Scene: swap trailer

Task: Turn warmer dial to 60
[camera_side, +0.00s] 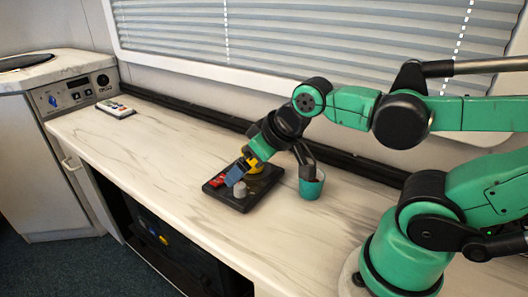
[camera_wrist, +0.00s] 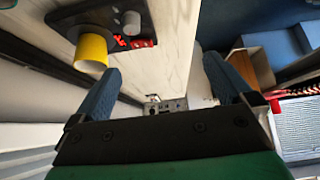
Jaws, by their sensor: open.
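The warmer (camera_side: 225,198) is a flat black plate on the counter; it also shows at the top of the wrist view (camera_wrist: 70,15). Its dial is a small grey-white knob (camera_side: 239,190), also in the wrist view (camera_wrist: 132,20), beside a red lit display (camera_wrist: 135,43); the digits are too small to read surely. A yellow cup (camera_wrist: 91,52) stands on the plate, partly hidden by my arm in the side view. My gripper (camera_wrist: 160,85) is open and empty, its blue fingers apart. In the side view its blue fingertip (camera_side: 236,175) is over the plate, close to the dial.
A white device with buttons (camera_side: 115,108) lies at the far left, by a control panel (camera_side: 75,93). The counter between is clear. Window blinds (camera_side: 290,35) are behind.

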